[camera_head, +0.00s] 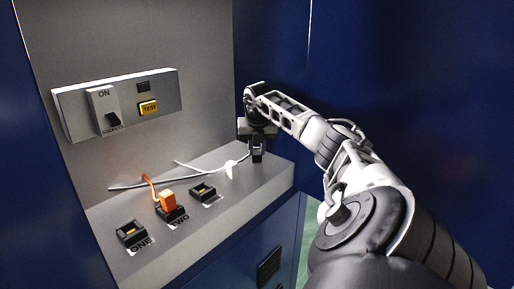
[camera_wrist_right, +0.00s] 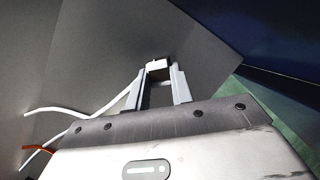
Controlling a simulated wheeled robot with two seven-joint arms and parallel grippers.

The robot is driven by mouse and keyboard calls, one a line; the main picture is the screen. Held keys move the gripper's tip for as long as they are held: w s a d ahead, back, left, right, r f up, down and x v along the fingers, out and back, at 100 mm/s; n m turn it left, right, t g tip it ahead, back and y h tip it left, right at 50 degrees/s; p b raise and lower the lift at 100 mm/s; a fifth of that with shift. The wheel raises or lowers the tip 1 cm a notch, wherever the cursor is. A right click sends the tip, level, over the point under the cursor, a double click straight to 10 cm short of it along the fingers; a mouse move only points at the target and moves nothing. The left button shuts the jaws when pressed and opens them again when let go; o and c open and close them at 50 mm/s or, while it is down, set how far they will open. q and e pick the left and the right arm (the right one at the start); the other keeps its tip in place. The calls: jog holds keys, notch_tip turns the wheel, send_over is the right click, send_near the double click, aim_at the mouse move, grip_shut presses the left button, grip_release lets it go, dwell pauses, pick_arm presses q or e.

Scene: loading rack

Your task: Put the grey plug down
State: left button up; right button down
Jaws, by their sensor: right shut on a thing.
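My right gripper (camera_head: 257,154) is at the far right end of the grey shelf, close to the blue side wall. In the right wrist view its two fingers (camera_wrist_right: 160,90) are shut on a small pale grey plug with a dark end (camera_wrist_right: 158,66). A pale cable (camera_wrist_right: 75,112) runs from the left toward this plug. In the head view the plug is mostly hidden by the fingers, and I cannot tell whether it touches the shelf. My left gripper is not in view.
The shelf (camera_head: 270,183) has three black sockets: ONE (camera_head: 130,232), TWO (camera_head: 172,214) with an orange plug (camera_head: 168,200) in it, and an empty third (camera_head: 203,192). A white plug (camera_head: 230,170) is left of my gripper. A switch panel (camera_head: 120,103) is on the back wall.

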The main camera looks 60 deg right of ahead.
jog(key=c, duration=1.2)
grip_release()
jog(key=shift+f, duration=0.1)
jog(key=shift+c, duration=0.2)
jog(key=v, duration=1.2)
jog(key=shift+a, duration=0.1)
